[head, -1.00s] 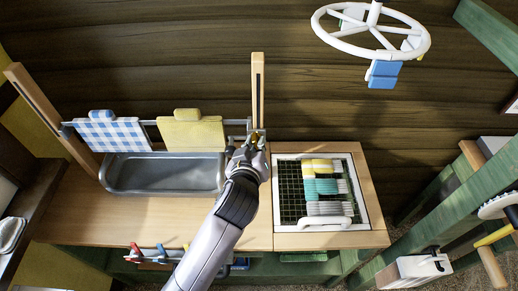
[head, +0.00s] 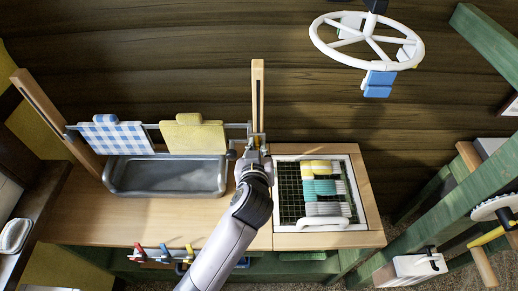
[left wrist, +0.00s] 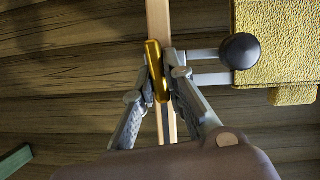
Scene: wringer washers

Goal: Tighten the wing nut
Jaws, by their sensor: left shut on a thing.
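The gold wing nut (left wrist: 155,70) shows in the left wrist view, against a pale upright wooden post (left wrist: 159,20). The same post (head: 257,85) stands behind the counter in the head view. My left gripper (left wrist: 158,68) has its fingers on both sides of the wing nut, shut on it. In the head view my left gripper (head: 254,146) is at the foot of the post and largely hides the nut. A metal rail with a dark round knob (left wrist: 240,51) sits beside the post. My right gripper is not in view.
A blue checked cloth (head: 115,136) and a yellow cloth (head: 193,137) hang on the rail over a metal basin (head: 165,178). A dish rack (head: 290,240) with folded cloths is right of my arm. A white wheel (head: 330,40) hangs at upper right.

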